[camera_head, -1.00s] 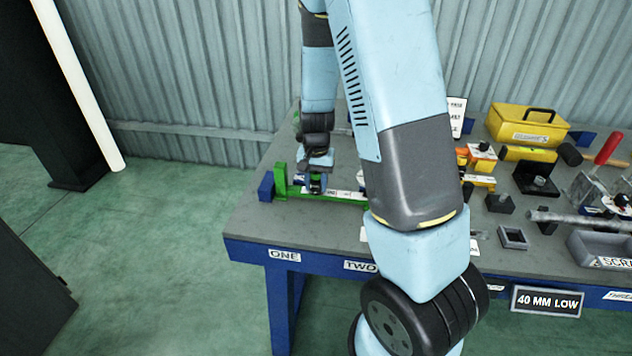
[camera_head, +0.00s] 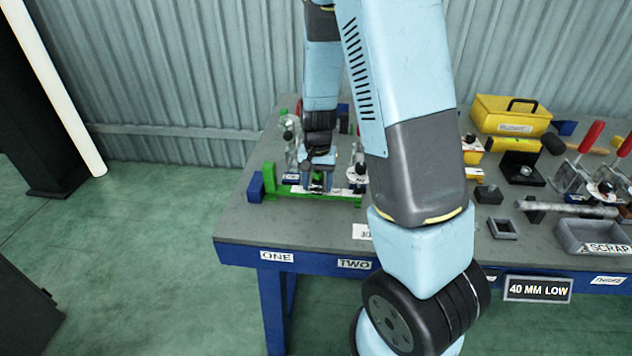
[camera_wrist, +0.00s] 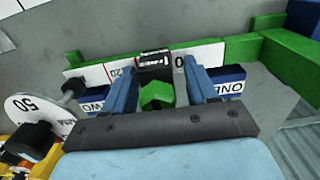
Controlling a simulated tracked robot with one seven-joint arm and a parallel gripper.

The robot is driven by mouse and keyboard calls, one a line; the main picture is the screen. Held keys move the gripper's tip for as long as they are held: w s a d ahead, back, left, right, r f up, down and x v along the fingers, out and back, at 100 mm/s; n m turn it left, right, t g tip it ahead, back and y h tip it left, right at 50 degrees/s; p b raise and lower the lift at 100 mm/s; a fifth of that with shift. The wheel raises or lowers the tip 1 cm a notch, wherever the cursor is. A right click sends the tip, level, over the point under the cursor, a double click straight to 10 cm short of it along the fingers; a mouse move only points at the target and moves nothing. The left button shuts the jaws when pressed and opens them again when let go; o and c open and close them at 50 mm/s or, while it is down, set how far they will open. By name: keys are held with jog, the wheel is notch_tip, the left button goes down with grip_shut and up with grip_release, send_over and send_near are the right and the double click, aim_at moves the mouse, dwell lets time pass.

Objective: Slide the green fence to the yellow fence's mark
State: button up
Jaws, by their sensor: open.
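A green rail (camera_head: 285,193) with a white scale lies along the bench's left part, with a tall green end piece at its left. In the wrist view, the rail (camera_wrist: 285,50) shows scale numbers. A small green block (camera_wrist: 157,95), apparently the green fence, stands beside the rail with a black-framed part (camera_wrist: 153,59) above it in the picture. My gripper (camera_head: 318,181) is low over the rail. In the wrist view my gripper (camera_wrist: 160,76) is open, one blue finger either side of the green block; contact cannot be told.
Blue blocks marked ONE (camera_wrist: 228,82) and TWO (camera_wrist: 92,103) sit by the rail. A round disc marked 50 (camera_wrist: 35,108) is close at left. On the bench are a yellow toolbox (camera_head: 512,115), red-handled clamps (camera_head: 590,137) and a scrap tray (camera_head: 590,238).

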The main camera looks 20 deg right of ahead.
notch_tip(320, 180, up, 14)
jog(key=shift+f, duration=0.15)
dwell(0.5)
dwell(0.4)
jog(key=s+r+n+t, duration=0.5)
jog(key=s+r, duration=1.2)
jog(key=s, duration=0.4)
jog(key=shift+s+d+r+t, duration=0.2)
jog(key=shift+d+r+t, duration=0.05)
jog(key=shift+d+t, duration=0.1)
